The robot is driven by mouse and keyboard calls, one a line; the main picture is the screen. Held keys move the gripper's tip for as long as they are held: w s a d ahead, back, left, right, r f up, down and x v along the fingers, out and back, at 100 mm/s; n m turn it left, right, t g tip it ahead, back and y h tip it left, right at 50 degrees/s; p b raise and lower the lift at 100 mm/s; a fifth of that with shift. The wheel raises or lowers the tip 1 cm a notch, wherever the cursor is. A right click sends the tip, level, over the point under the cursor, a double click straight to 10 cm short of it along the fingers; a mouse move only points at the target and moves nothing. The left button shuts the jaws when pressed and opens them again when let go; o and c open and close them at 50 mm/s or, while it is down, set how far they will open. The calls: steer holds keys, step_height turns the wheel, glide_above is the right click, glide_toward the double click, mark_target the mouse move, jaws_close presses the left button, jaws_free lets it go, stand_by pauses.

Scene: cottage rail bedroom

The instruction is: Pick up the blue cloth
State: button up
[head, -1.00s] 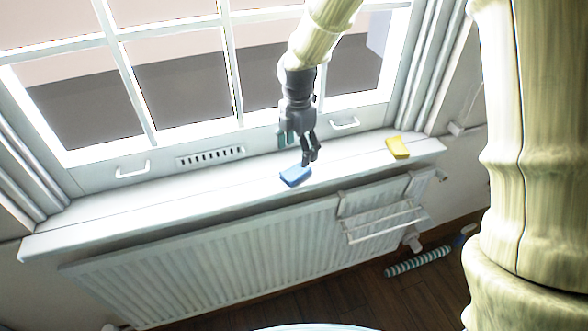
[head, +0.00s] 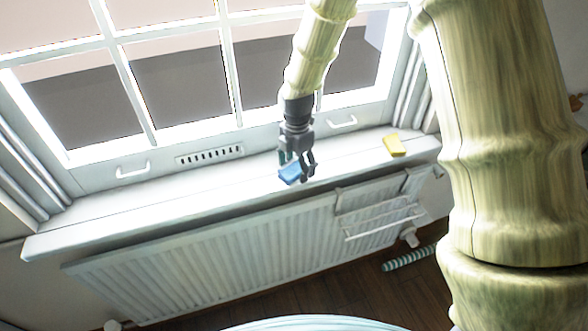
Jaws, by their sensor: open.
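The blue cloth (head: 290,174) is a small folded block on the white window sill (head: 170,196), near the sill's front edge. My gripper (head: 297,172) points down at the cloth in the head view. Its fingers are open, and they overlap the cloth in the picture, with one finger to its right and one partly behind it. I cannot tell whether the fingers touch the cloth.
A yellow cloth or sponge (head: 395,146) lies on the sill to the right. A white radiator (head: 210,260) with a small drying rack (head: 380,222) is below the sill. The window with its handles stands behind. A striped roll (head: 408,258) lies on the floor.

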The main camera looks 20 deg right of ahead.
mark_target(296, 164)
steer(key=shift+c, duration=0.4)
steer(key=c, duration=1)
steer(key=shift+r+b, duration=0.4)
steer(key=shift+r, duration=0.4)
steer(key=shift+r+b, duration=0.3)
steer(key=shift+r, duration=0.6)
steer(key=s+a+b, duration=0.1)
steer(key=s+a, duration=0.1)
steer(key=s, duration=0.5)
steer(key=s+a+r+b, duration=0.1)
steer(key=s+b, duration=0.1)
steer(key=s, duration=0.6)
steer(key=shift+s+a+r, duration=0.3)
steer(key=shift+a, duration=0.1)
